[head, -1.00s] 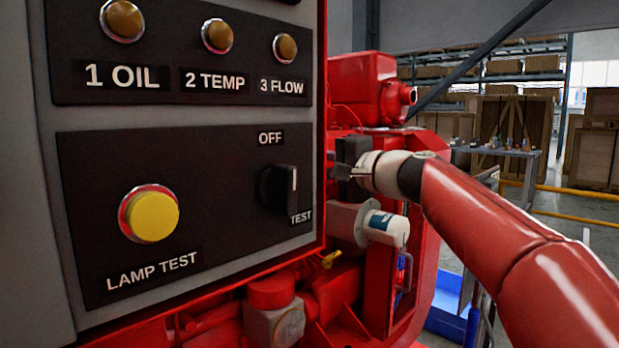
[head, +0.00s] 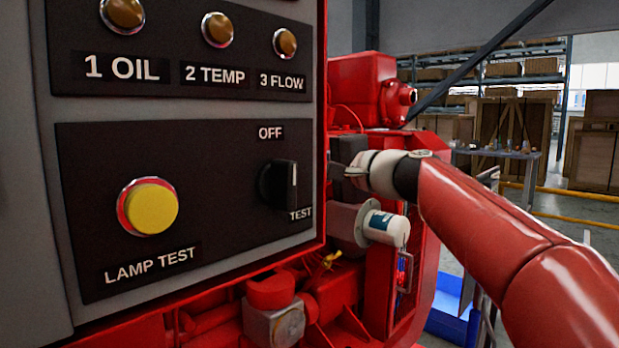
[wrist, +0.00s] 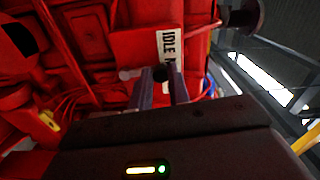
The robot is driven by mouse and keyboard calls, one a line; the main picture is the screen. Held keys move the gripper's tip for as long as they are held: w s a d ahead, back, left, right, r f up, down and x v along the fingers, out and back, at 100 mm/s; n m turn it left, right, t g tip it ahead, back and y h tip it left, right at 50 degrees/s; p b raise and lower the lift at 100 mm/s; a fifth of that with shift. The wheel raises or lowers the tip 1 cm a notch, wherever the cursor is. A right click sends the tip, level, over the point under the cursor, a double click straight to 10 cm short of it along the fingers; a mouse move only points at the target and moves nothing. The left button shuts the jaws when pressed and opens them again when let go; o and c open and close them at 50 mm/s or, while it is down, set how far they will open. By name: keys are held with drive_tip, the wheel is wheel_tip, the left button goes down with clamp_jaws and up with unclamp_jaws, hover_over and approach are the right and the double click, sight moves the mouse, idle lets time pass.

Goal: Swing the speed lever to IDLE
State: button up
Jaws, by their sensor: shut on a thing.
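In the wrist view my gripper (wrist: 162,84) is shut on the dark round end of the speed lever (wrist: 159,74), which shows between the two grey fingers. The lever's other parts are mostly hidden by the fingers. A white label reading IDLE (wrist: 169,50) is on the red engine body just beyond the fingertips; its lower end is covered. In the head view my gripper (head: 343,172) is partly hidden behind the control panel's right edge, and the lever cannot be made out there.
The grey control panel (head: 90,275) with the yellow LAMP TEST button (head: 150,207) and the OFF/TEST knob (head: 280,187) stands close on the left. A white cylinder (head: 385,227) sits just below my wrist. A blue bin (head: 450,318) is at lower right.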

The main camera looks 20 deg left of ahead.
drive_tip(key=shift+s+a+f, duration=0.1)
drive_tip(key=shift+s+a, duration=0.1)
drive_tip(key=shift+s, duration=0.2)
drive_tip(key=shift+s+a+b, duration=0.1)
drive_tip(key=shift+s+b, duration=0.15)
drive_tip(key=shift+b, duration=0.15)
drive_tip(key=shift+f, duration=0.15)
drive_tip(key=shift+s+a+f+b, duration=0.1)
drive_tip(key=shift+s+a+b, duration=0.05)
drive_tip(key=shift+s+b, duration=0.25)
drive_tip(key=shift+s+a+f+b, duration=0.1)
drive_tip(key=shift+s+f+b, duration=0.15)
drive_tip(key=shift+b, duration=0.1)
idle(0.5)
drive_tip(key=o, duration=0.5)
drive_tip(key=shift+r, duration=0.1)
